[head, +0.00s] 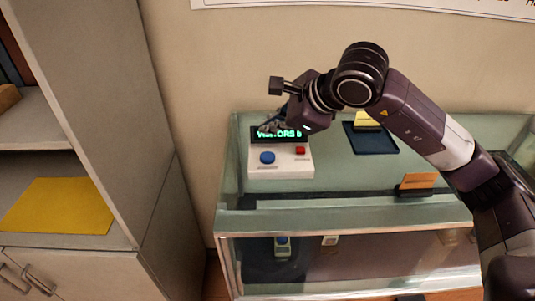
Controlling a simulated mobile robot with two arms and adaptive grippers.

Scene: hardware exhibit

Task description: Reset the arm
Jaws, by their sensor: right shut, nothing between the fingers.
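My right arm comes in from the right and bends over a glass display case (340,211). My right gripper (268,127) is shut and empty, just in front of the green-lit display (290,135) of a white counter box. The box (281,172) has a blue button (267,157) and a smaller red button (300,151) on its top. The gripper and wrist hide part of the display's upper edge. I cannot tell whether the fingertips touch it. My left gripper is not in view.
A dark blue tray (372,143) with a yellow item (366,119) and an orange card in a dark holder (417,181) stand on the case. Small items show inside the case. A grey cabinet with a yellow sheet (60,205) stands at left, a wall behind.

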